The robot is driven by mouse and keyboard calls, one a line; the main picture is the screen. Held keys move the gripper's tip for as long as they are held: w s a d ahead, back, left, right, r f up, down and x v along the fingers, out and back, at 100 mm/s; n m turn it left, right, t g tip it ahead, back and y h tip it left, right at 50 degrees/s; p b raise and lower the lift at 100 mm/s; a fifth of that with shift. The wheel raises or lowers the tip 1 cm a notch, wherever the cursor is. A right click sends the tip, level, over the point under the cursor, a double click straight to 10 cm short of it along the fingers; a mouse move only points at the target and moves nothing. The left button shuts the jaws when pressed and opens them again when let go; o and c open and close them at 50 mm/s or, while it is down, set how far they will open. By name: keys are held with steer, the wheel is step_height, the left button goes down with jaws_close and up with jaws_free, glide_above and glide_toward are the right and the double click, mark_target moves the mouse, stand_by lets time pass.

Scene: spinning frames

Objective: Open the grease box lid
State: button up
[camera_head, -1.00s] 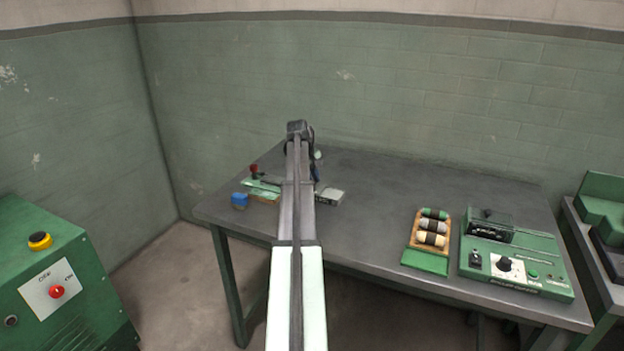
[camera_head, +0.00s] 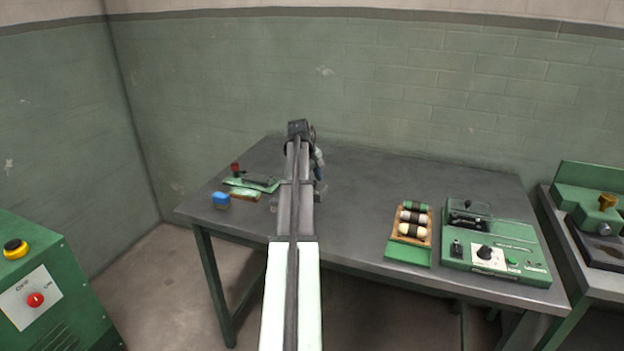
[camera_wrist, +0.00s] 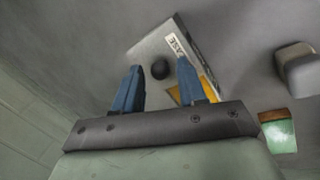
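The grease box (camera_wrist: 147,47) shows in the wrist view as a pale grey box with a small dark-lettered label on one side, a black round knob on its face and a yellow patch along its edge. The face with the knob looks closed. My gripper (camera_wrist: 160,63) is open, with its two blue fingers apart and the knob seen between their tips. I cannot tell whether the fingers touch the box. In the head view my gripper (camera_head: 317,163) is over the table, and my arm hides the box.
A green machine (camera_head: 70,300) stands at left.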

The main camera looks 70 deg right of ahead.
steer(key=shift+o, duration=0.5)
steer(key=shift+r, duration=0.1)
steer(key=v, duration=1.3)
steer(key=shift+r, duration=0.35)
steer(key=shift+a, duration=0.1)
